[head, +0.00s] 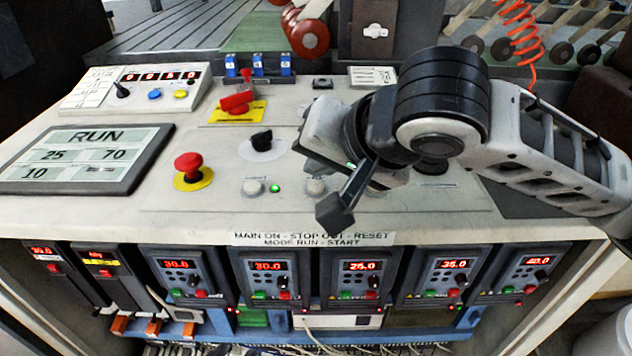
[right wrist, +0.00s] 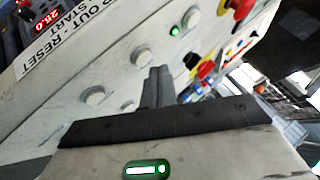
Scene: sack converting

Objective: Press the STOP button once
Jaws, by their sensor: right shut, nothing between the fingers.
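The sloped control panel carries a red mushroom button (head: 188,165) on a yellow ring at its left; I read no lettering on it. It also shows at the top of the right wrist view (right wrist: 240,8). A printed label (head: 312,238) on the front edge mentions STOP OUT. Two pale round buttons (head: 254,187) (head: 316,186) sit to its right, with a lit green lamp between them. My right gripper (head: 335,214) is shut and empty, over the panel's front right, well right of the red button. Its dark fingers (right wrist: 155,85) hide part of the panel. My left gripper is not in view.
A screen (head: 80,160) reads RUN. A red handle on a yellow plate (head: 236,104) and a black selector knob (head: 262,142) stand up from the panel. More pale buttons show in the wrist view (right wrist: 95,96). Several drive units (head: 180,275) line the front below.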

